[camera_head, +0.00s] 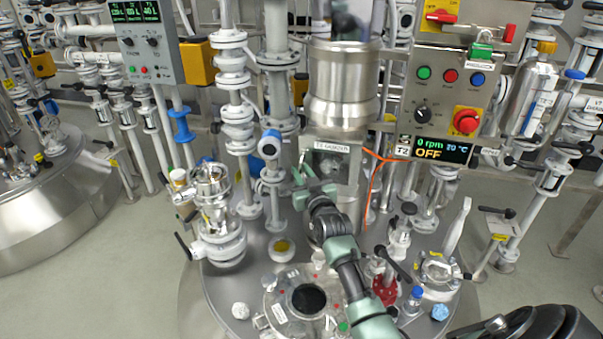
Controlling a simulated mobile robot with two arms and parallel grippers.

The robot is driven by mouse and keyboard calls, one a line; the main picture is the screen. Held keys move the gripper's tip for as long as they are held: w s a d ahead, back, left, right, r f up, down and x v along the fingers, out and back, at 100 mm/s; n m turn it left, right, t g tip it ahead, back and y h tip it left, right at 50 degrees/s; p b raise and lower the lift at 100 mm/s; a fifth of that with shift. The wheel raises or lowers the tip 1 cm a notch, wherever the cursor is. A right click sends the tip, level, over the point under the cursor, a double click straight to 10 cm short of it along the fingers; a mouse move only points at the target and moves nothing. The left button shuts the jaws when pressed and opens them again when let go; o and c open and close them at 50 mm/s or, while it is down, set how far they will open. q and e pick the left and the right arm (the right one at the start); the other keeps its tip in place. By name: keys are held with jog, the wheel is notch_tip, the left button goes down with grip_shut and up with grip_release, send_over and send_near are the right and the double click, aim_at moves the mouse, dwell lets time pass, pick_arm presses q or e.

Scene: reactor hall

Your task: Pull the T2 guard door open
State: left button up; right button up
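The T2 guard door (335,168) is a grey metal panel with a small dark window, below the steel cylinder of the agitator drive. A white label (331,147) sits along its top; its small print is hard to read. The door looks closed. My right gripper (303,170), pale green, is at the door's left edge, beside a small upright handle (302,157). The fingertips overlap the handle in the picture; whether they grip it is too small to tell. My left gripper is not in view.
An orange cable (373,190) hangs right of the door. The T2 control panel (448,105) reads 0 rpm and OFF. The vessel lid (230,290) below carries fittings, flasks and an open dark port (309,298).

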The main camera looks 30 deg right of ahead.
jog(key=shift+w, duration=0.15)
grip_shut()
dwell(1.4)
